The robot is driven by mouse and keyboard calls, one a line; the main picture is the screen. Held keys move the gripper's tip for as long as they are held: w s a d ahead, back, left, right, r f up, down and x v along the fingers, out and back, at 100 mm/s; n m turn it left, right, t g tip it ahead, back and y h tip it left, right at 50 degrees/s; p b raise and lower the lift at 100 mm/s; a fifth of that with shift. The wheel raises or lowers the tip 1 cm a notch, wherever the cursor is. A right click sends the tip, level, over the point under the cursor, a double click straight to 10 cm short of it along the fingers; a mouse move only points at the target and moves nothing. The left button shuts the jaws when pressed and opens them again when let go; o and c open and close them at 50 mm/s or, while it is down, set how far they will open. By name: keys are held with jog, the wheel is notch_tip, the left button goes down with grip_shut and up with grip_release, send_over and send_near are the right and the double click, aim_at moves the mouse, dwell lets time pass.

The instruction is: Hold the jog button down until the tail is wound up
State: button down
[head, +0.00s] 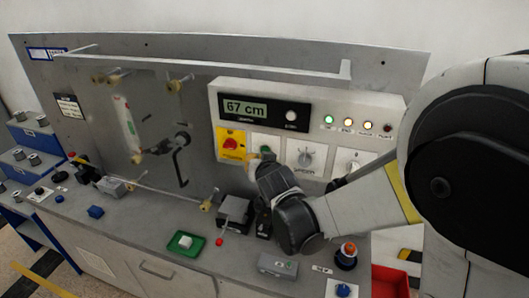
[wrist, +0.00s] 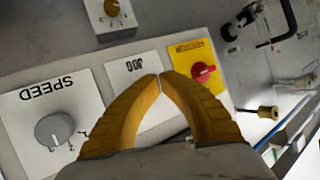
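The control panel (head: 222,108) has a display (head: 245,108) reading 67 cm. The JOG plate (wrist: 138,66) lies between the SPEED plate (wrist: 62,105) and a yellow plate with a red knob (wrist: 204,72). My gripper (wrist: 160,75) is shut, its two yellow fingertips together over the JOG plate's lower part. The jog button is hidden behind the fingers in the wrist view. In the head view my gripper (head: 263,154) is at the panel; I cannot tell whether it presses the button. A pale strand (head: 150,188) runs to a guide on the right; I cannot make out the tail's end.
Lamps show along the panel's right, with a green one (head: 328,120) lit. A black crank (head: 181,160) stands out from the back plate. A green tray (head: 184,243), a black block (head: 234,210) and a grey box (head: 278,264) sit on the bench below.

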jog(key=shift+w, duration=0.15)
jog(key=shift+w+d, duration=0.2)
jog(key=shift+w, duration=0.1)
jog(key=shift+w+d+b, duration=0.1)
jog(key=shift+w+b, duration=0.2)
jog(key=shift+w, duration=0.1)
dwell(1.2)
jog(key=shift+s, duration=0.1)
dwell(1.4)
jog(key=shift+s+a, duration=0.3)
jog(key=shift+s, duration=0.45)
jog(key=s, duration=0.1)
jog(key=s+a, duration=0.1)
jog(key=s, duration=0.2)
jog(key=shift+s+a+b, duration=0.3)
jog(key=shift+s+a, duration=0.05)
dwell(0.6)
